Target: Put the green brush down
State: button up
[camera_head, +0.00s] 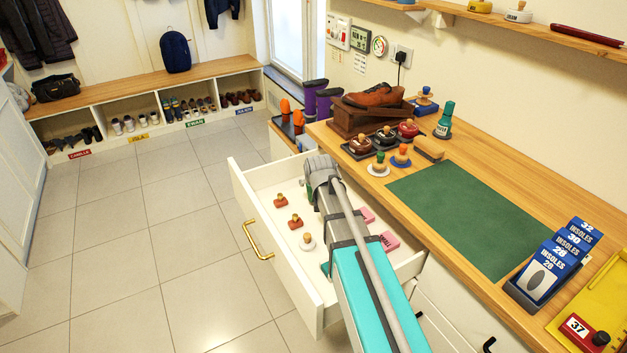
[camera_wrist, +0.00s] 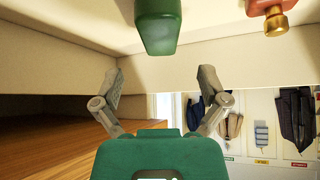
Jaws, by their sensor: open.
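In the wrist view, which looks upside down, a green tapered thing (camera_wrist: 157,27), which I take to be the green brush, is in the open drawer. Its near part is cut by the picture edge. My gripper (camera_wrist: 160,75) has its two fingers spread apart. The green thing's visible end lies just beyond the fingertips, centred between them and apparently touching neither. In the head view my gripper (camera_head: 321,167) is over the back of the white drawer (camera_head: 262,175).
The drawer also holds several small wooden-handled stamps (camera_head: 295,221) and pink blocks (camera_head: 388,241). A red stamp with a brass knob (camera_wrist: 272,15) is near the green thing.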

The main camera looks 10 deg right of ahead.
jog(key=shift+p+v, duration=1.35)
jog(key=shift+v, duration=0.8)
jog(key=s+f+g, duration=0.1)
jog(key=s, duration=0.2)
jog(key=s+f+g, duration=0.1)
jog(key=s, duration=0.3)
jog(key=s+f+g, duration=0.1)
jog(key=s, duration=0.3)
jog(key=shift+d+g, duration=0.15)
jog(key=shift+g, duration=0.25)
jog(key=s+g, duration=0.1)
jog(key=s, duration=0.2)
jog(key=s+g, duration=0.1)
jog(key=s, duration=0.3)
jog(key=s+f+g, duration=0.1)
jog(key=s+g, duration=0.1)
jog(key=s, duration=0.2)
jog(key=shift+s+n+y, duration=0.2)
jog(key=shift+n+y, duration=0.1)
jog(key=shift+n, duration=0.1)
